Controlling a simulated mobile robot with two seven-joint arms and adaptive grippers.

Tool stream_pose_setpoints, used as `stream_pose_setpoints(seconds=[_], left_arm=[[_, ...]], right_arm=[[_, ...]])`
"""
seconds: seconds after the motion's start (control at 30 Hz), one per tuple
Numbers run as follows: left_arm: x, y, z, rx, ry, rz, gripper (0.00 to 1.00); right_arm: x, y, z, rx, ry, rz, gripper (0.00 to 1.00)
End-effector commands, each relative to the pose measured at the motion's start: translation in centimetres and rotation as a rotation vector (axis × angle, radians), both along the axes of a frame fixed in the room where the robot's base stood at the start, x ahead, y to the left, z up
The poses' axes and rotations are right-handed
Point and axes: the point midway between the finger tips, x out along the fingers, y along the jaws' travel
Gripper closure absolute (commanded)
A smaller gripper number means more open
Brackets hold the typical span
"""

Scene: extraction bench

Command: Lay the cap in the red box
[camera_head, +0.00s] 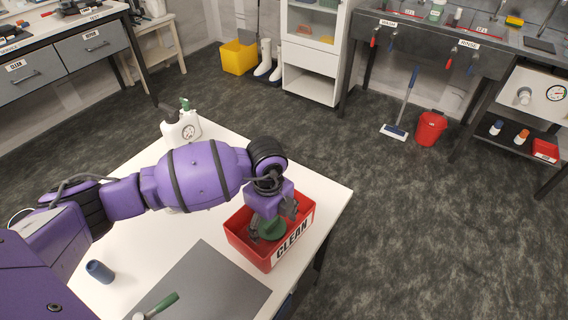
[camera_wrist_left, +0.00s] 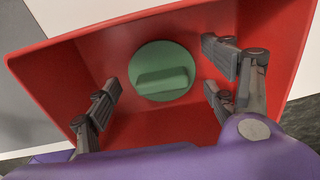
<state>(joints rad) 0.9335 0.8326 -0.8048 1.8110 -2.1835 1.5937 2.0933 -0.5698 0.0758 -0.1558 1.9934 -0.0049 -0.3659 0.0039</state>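The red box (camera_head: 236,238), labelled CLEAN, stands on the white table. The green cap (camera_head: 270,230) is inside it; in the left wrist view the round cap (camera_wrist_left: 163,88) with its raised bar appears against the box floor. My left gripper (camera_head: 270,222) reaches down into the box. In the left wrist view its fingers (camera_wrist_left: 160,95) are spread wide on both sides of the cap, with visible gaps, so it is open and empty. The red box walls (camera_wrist_left: 50,75) surround the fingers there. My right gripper is not in view.
On the white table (camera_head: 130,245) are a white jug (camera_head: 181,130), a blue-grey cup (camera_head: 99,271), a dark mat (camera_head: 215,285) and a green-handled tool (camera_head: 160,306). The table's right edge is close to the box. Free tabletop lies left of the box, beneath my arm.

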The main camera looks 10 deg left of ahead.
Motion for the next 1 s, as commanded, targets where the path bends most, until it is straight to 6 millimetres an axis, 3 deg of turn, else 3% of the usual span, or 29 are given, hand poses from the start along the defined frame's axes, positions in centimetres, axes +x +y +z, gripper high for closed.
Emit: stream_pose_setpoints(seconds=[0.2,0.33,0.7,1.0], left_arm=[[0.0,0.0,0.1,0.0,-0.001,0.0,0.23],[0.1,0.0,1.3,0.0,-0.003,0.0,0.23],[0.2,0.0,9.0,0.0,-0.008,0.0,0.23],[0.1,-0.1,12.3,0.0,-0.003,0.0,0.23]], right_arm=[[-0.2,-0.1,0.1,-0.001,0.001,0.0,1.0],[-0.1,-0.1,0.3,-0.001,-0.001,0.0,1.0],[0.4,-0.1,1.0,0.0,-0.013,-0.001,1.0],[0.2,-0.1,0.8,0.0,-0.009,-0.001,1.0]])
